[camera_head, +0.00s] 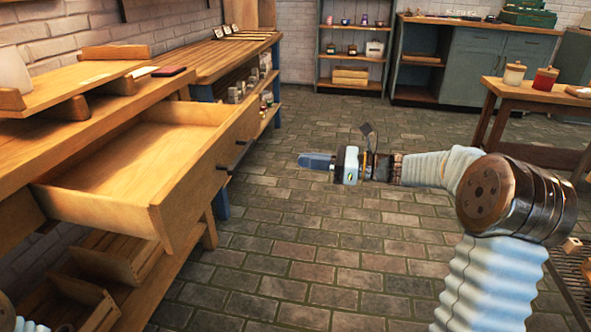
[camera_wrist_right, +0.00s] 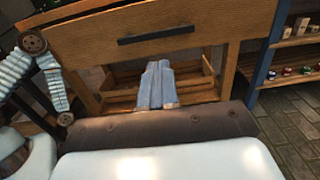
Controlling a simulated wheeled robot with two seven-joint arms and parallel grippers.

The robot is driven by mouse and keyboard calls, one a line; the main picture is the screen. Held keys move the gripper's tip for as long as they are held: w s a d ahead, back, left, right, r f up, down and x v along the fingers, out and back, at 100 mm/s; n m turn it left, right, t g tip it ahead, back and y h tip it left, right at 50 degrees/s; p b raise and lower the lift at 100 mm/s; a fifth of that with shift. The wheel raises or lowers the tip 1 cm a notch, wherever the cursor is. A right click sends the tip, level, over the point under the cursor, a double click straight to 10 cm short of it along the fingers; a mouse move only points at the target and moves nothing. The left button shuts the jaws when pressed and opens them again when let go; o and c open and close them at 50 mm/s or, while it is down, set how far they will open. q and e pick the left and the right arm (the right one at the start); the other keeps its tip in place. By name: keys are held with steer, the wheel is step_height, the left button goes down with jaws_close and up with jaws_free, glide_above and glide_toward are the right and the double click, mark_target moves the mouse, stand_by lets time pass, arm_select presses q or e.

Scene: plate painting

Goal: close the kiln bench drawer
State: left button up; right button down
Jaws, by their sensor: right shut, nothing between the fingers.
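The kiln bench drawer (camera_head: 140,160) is pulled out from the wooden bench (camera_head: 75,130) at the left of the head view, and its inside looks empty. Its front panel (camera_head: 205,165) faces right and carries a dark handle. In the right wrist view the drawer front (camera_wrist_right: 215,28) and dark bar handle (camera_wrist_right: 156,35) are near the top. My right gripper (camera_head: 302,160) is shut and empty, to the right of the drawer front and apart from it. Its closed fingers also show in the right wrist view (camera_wrist_right: 156,68), below the handle in the picture. My left gripper is not seen.
Wooden crates (camera_head: 115,255) sit on the shelf below the drawer. A board shelf (camera_head: 80,85) stands on the bench top. A side table (camera_head: 530,95) with jars is at the right. The brick floor (camera_head: 310,235) between is clear.

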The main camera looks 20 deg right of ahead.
mark_target(246, 155)
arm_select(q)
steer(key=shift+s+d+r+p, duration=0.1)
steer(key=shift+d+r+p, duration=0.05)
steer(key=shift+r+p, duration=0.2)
arm_select(e)
steer(key=x, duration=1.2)
steer(key=shift+a, duration=0.2)
